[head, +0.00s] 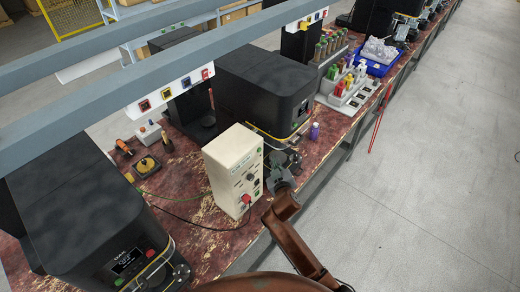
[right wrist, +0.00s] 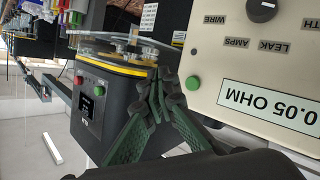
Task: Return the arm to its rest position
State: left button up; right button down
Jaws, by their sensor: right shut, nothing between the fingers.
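My right arm reaches in from the bottom of the head view. Its gripper (head: 276,176) is beside the right side of the cream test box, near the bench's front edge. In the right wrist view the dark green fingers of the right gripper (right wrist: 167,82) meet at their tips, with nothing held between them. The test box (head: 233,170) also fills the right of the wrist view (right wrist: 270,60), very close to the fingers; I cannot tell whether they touch. My left gripper is not in view.
A black seamer (head: 265,85) stands behind the gripper; it shows in the wrist view (right wrist: 115,115) too. Another seamer (head: 85,215) is at left. Grey floor (head: 440,170) to the right is clear.

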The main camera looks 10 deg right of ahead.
jog(key=shift+s+d, duration=0.15)
jog(key=shift+s, duration=0.05)
jog(key=shift+f, duration=0.1)
jog(key=s+d+f+g+b, duration=0.2)
jog(key=s+f, duration=0.1)
jog(key=f, duration=1.1)
jog(key=s+d+f+g+b, duration=0.2)
jog(key=s+f, duration=0.1)
jog(key=f, duration=1.1)
jog(key=s+d+f+g+b, duration=0.1)
jog(key=s+d+f+g, duration=0.1)
jog(key=s+f, duration=0.6)
jog(key=s+d+f+g+b, duration=0.15)
jog(key=s+f, duration=0.25)
jog(key=f, duration=0.8)
jog(key=s+d+f+g+b, duration=0.2)
jog(key=s+f+b, duration=0.1)
jog(key=s+f, duration=1)
jog(key=s+d+f+m+g+b, duration=0.1)
jog(key=s+f, duration=0.4)
jog(key=s, duration=0.6)
jog(key=s+d+f+m+g+b, duration=0.1)
jog(key=s+f, duration=0.4)
jog(key=s, duration=0.6)
jog(key=s+d+f+m+g+y+b, duration=0.1)
jog(key=s+f+g, duration=0.1)
jog(key=s+f, duration=0.4)
jog(key=s, duration=0.5)
jog(key=shift+d+b, duration=0.3)
jog(key=shift+b, duration=0.1)
